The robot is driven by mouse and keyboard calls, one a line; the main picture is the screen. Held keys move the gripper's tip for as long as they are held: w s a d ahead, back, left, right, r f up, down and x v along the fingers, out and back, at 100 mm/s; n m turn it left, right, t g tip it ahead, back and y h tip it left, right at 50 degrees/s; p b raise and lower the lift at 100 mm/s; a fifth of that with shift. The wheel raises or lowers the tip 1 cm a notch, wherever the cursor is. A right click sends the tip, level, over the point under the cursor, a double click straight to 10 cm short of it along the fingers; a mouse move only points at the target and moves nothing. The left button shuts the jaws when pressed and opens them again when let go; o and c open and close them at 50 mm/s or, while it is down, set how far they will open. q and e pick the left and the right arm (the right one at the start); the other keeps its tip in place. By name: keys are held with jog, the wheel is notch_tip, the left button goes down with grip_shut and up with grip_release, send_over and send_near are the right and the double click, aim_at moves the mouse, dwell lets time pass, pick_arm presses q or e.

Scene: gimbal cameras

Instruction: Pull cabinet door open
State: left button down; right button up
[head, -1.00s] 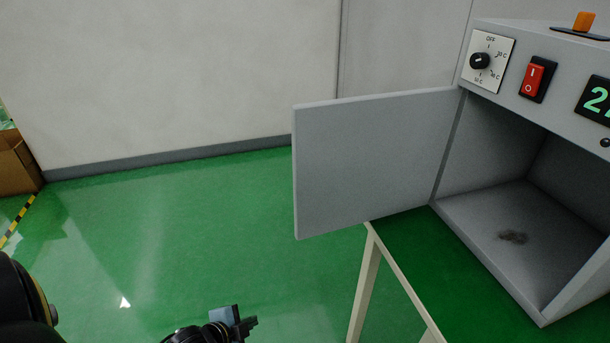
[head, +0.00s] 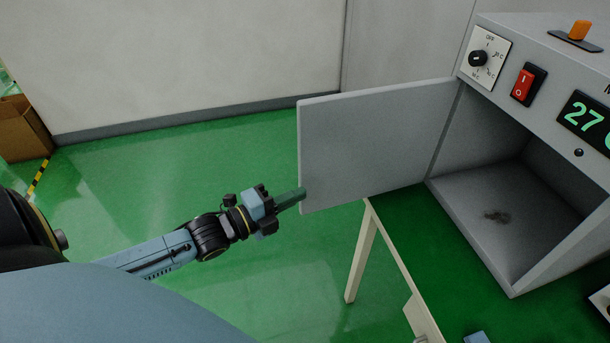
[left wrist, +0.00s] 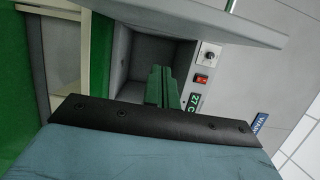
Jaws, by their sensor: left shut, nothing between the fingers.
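The grey cabinet (head: 515,170) stands on a table at the right of the head view. Its door (head: 375,145) is swung wide open to the left, and the inside shows with a dark stain on its floor. My left gripper (head: 303,193) is shut and empty, its fingertips at the door's free edge in the head view; I cannot tell whether they touch. In the left wrist view the gripper's green fingers (left wrist: 162,86) show in front of the cabinet opening, with the door (left wrist: 190,20) along the top. A light blue piece of what may be my right arm shows at the bottom edge.
The cabinet front carries a dial (head: 478,58), a red switch (head: 523,86) and a green display (head: 585,117). The table (head: 365,250) has a pale leg under the door. A cardboard box (head: 22,130) stands at the far left. The green floor between is clear.

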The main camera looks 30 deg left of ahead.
aim_at(304, 176)
pick_arm(q)
jog(key=shift+w+a, duration=0.25)
jog(key=shift+w, duration=0.8)
jog(key=shift+w+a, duration=0.2)
jog(key=shift+w, duration=0.9)
jog(key=shift+w+a, duration=0.25)
jog(key=shift+w, duration=0.8)
pick_arm(e)
jog(key=shift+f, duration=0.1)
pick_arm(q)
jog(key=shift+a, duration=0.15)
